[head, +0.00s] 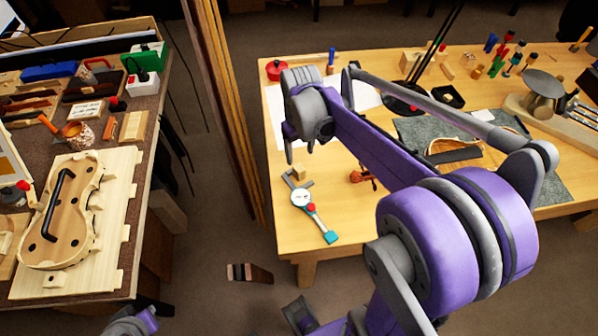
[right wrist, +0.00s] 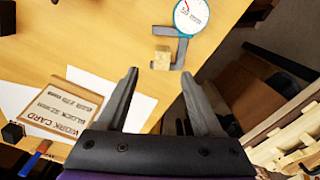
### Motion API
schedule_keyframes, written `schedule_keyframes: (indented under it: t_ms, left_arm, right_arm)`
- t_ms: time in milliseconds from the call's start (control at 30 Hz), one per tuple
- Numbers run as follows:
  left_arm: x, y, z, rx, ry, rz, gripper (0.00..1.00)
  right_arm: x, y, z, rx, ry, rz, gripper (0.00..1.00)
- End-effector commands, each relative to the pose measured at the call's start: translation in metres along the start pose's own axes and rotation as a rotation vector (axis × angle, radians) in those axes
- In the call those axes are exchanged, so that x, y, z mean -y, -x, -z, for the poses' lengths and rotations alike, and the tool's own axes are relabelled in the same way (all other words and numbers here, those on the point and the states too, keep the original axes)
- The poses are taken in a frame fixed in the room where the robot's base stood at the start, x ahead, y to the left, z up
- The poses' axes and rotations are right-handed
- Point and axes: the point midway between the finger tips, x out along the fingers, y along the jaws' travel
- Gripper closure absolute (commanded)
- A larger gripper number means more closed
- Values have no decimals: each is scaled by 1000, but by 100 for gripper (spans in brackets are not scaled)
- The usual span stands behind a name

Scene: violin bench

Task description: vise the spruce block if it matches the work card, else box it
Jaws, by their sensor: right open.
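A small pale wood block (head: 298,173), which looks like the spruce block, sits at the jaws of a dial caliper (head: 309,214) near the bench's left edge. In the right wrist view the block (right wrist: 162,57) lies just beyond my fingertips, against the caliper's grey jaw. The dial (right wrist: 193,14) is too small to read. My right gripper (right wrist: 159,80) is open and empty, its fingers apart and short of the block. The work card (right wrist: 62,108) shows at lower left; its block line seems to read 32 mm.
The light wood bench (head: 348,231) also bears a red round tin (head: 276,69), a small black tray (head: 448,97) and a grey mat (head: 553,185). Upright boards (head: 232,110) stand left of it. A violin form (head: 70,220) lies on the left bench.

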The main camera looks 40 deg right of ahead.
Motion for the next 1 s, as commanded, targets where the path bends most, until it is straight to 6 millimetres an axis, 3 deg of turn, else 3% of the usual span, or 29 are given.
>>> schedule_keyframes:
  t_ms: [100, 333, 600, 900, 1000]
  left_arm:
    - [0, -2, -2, 1, 0, 0, 100]
    - [0, -3, -3, 2, 0, 0, 100]
    - [0, -6, -4, 3, 0, 0, 100]
    - [0, -6, -4, 3, 0, 0, 100]
    - [0, -6, -4, 3, 0, 0, 100]
  right_arm:
    - [0, -18, 0, -1, 0, 0, 32]
    - [2, -36, 0, -1, 0, 0, 32]
    - [4, -74, -1, -2, 0, 0, 32]
    - [4, -79, -1, -2, 0, -1, 32]
    - [4, -79, -1, -2, 0, -1, 50]
